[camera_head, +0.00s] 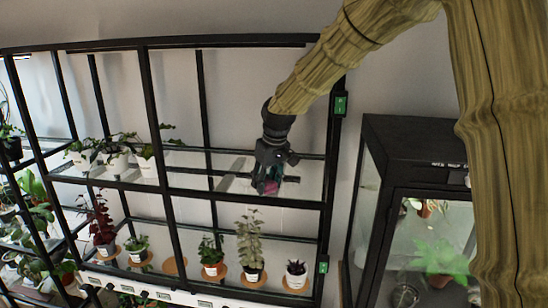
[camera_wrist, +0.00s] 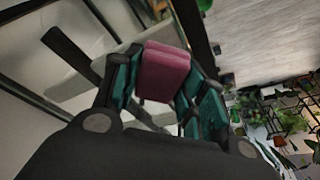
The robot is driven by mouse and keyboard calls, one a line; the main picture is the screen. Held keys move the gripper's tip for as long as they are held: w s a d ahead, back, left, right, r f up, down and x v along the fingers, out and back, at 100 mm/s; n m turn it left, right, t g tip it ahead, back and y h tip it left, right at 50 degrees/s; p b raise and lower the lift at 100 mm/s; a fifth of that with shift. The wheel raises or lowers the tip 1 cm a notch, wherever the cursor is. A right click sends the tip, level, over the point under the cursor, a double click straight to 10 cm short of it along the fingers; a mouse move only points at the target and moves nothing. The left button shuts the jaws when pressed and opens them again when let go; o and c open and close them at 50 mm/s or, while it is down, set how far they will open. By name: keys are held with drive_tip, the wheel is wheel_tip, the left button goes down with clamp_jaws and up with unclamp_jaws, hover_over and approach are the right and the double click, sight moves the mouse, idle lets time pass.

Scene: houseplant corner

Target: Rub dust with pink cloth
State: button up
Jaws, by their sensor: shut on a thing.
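My gripper (camera_head: 268,183) is over the right part of the upper glass shelf (camera_head: 205,184) of the black-framed plant rack. It is shut on the pink cloth (camera_wrist: 164,72), a folded block between the teal finger pads in the wrist view. In the head view only a small bit of the pink cloth (camera_head: 271,187) shows, the rest hidden by the fingers. A pale grey patch (camera_head: 236,174) lies just left of my gripper; I cannot tell whether it is dust or a reflection. I cannot tell whether the cloth touches the shelf.
Potted plants (camera_head: 147,164) stand on the left of the upper shelf. More pots (camera_head: 252,273) stand on the lower shelf, below my gripper. A black rack post (camera_head: 332,190) is close on the right, with a dark glass cabinet (camera_head: 412,135) beyond. The shelf around my gripper looks clear.

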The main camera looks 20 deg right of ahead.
drive_tip(key=shift+s+d+f, duration=0.1)
drive_tip(key=shift+s+d, duration=0.15)
drive_tip(key=shift+d, duration=0.1)
drive_tip(key=shift+s+d+r, duration=0.1)
drive_tip(key=shift+s+r, duration=0.05)
drive_tip(key=shift+r, duration=0.1)
wheel_tip(320, 180, up, 3)
drive_tip(key=shift+r, duration=2.4)
